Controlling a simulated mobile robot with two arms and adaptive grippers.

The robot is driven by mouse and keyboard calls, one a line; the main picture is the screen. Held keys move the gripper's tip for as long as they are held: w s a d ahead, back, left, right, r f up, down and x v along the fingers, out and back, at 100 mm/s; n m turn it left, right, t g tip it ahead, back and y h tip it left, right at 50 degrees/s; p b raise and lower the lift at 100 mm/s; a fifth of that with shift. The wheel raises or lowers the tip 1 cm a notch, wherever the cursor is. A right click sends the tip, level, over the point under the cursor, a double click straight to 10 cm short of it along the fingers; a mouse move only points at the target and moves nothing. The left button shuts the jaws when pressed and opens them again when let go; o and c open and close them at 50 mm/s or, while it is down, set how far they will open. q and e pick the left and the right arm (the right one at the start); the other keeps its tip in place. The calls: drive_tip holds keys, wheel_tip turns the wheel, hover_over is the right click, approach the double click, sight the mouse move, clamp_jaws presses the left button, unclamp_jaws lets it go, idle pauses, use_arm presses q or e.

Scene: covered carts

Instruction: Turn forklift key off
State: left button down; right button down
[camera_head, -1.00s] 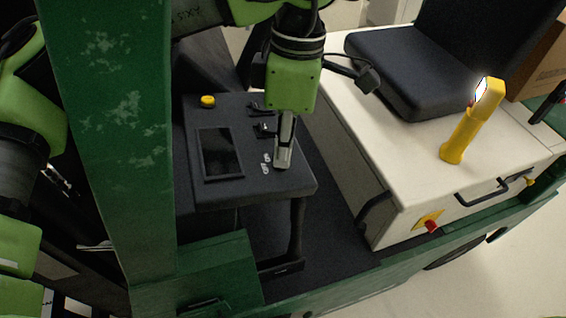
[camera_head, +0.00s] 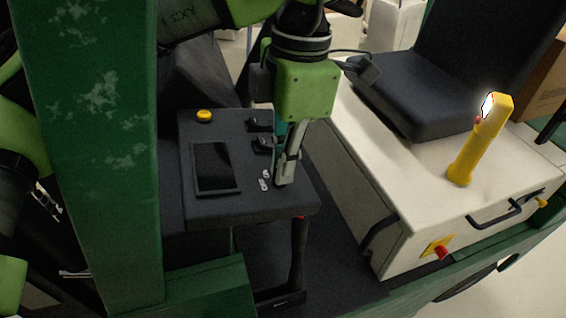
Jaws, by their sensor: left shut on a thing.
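The dark control console (camera_head: 208,208) of the forklift has a black screen, small black levers and a yellow button on top. My left gripper (camera_head: 284,178) points down at the console's right side, its narrow fingers shut close to the top. Small light, key-like pieces (camera_head: 265,180) show just left of the fingertips. The fingers hide what is between them, so the grip on the forklift key cannot be seen clearly. Whether the key is turned cannot be told. My right gripper is not in view.
A green post (camera_head: 100,160) rises at left. A white seat base (camera_head: 410,200) with a black seat (camera_head: 425,100), a yellow handle (camera_head: 478,150) and a red knob (camera_head: 441,252) is at right.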

use_arm(q)
drive_tip(key=shift+w+r, duration=0.1)
drive_tip(key=c, duration=2.2)
unclamp_jaws()
drive_tip(key=shift+c, duration=0.2)
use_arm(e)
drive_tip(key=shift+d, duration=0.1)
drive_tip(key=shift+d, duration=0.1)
use_arm(q)
drive_tip(key=r, duration=0.7)
drive_tip(key=shift+d+r, duration=0.2)
drive_tip(key=shift+d, duration=0.2)
drive_tip(key=shift+w, duration=0.1)
